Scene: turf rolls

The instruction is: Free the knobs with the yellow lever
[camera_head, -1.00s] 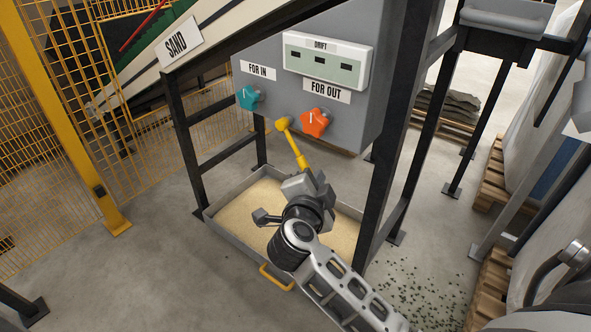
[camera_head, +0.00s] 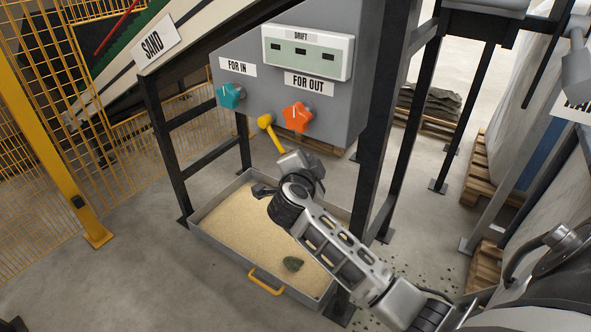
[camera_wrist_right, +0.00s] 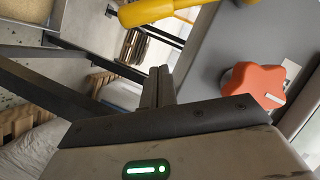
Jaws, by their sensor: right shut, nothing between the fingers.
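The yellow lever (camera_head: 273,133) slants down to the right from its round end at the panel's lower edge. Its lower part is hidden behind my right gripper (camera_head: 298,163). The teal knob (camera_head: 230,95) is under the FOR IN label and the orange knob (camera_head: 298,116) under the FOR OUT label, right of the lever. In the right wrist view the gripper (camera_wrist_right: 158,84) is shut and empty, its fingers apart in the picture from the lever (camera_wrist_right: 158,10) and the orange knob (camera_wrist_right: 257,90). I cannot tell whether the gripper touches the lever. My left gripper is not in view.
A DRIFT display (camera_head: 306,52) is on the grey panel (camera_head: 335,110). Black frame posts (camera_head: 376,150) stand on both sides. A sand tray (camera_head: 222,247) with a dark lump (camera_head: 293,264) lies below. Pallets (camera_head: 477,165) are at right, yellow fencing at left.

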